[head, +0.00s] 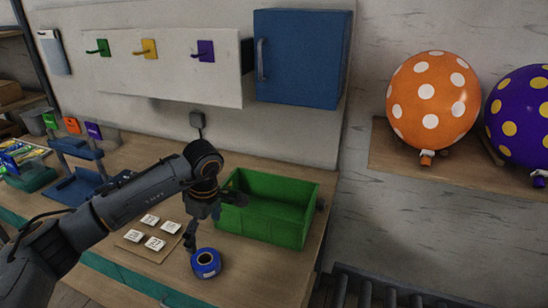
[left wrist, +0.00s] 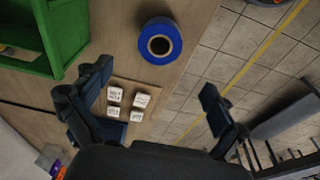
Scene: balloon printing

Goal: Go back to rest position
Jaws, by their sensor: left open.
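My left arm comes in from the left in the head view. My left gripper (head: 213,217) hangs over the workbench, its fingers spread. One finger shows in front of the green bin's left side, the other above the blue tape roll (head: 206,263). In the left wrist view the gripper (left wrist: 155,85) is open with nothing between its fingers. The tape roll (left wrist: 160,41) lies beyond the fingertips there, apart from them. My right gripper is in neither view.
White labelled blocks (head: 155,243) sit on a small board left of the tape. A blue stand (head: 78,172) is farther left. A blue cabinet (head: 300,58) hangs above. Orange (head: 433,100) and purple (head: 520,115) balloons rest on a right shelf. A roller conveyor (head: 375,288) lies below.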

